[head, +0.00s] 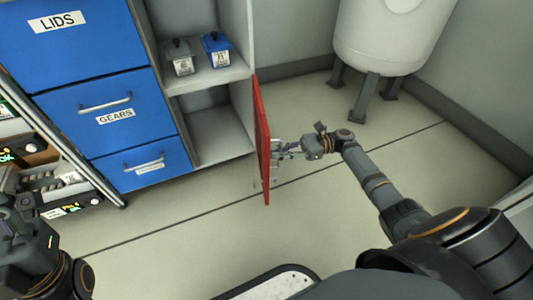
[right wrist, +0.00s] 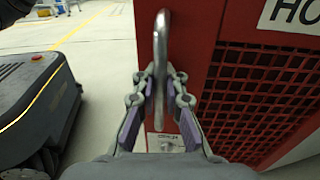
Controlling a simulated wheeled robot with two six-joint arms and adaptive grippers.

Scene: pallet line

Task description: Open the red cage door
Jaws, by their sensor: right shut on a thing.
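The red cage door (head: 262,140) stands swung out from the right edge of the shelf cabinet, seen nearly edge-on in the head view. In the right wrist view its red face and dark mesh panel (right wrist: 262,95) show, with part of a white label above. My right gripper (head: 281,149) is shut on the metal door handle (right wrist: 160,50), with a finger on each side of it. My left gripper (head: 22,185) is at the lower left of the head view, away from the door; its fingers are unclear.
The open cabinet's lower compartment (head: 220,130) looks empty; two small boxes, grey (head: 179,60) and blue (head: 216,50), sit on the shelf above. Blue drawers (head: 110,105) stand left. A white tank (head: 385,35) stands behind on legs. Floor beside the door is clear.

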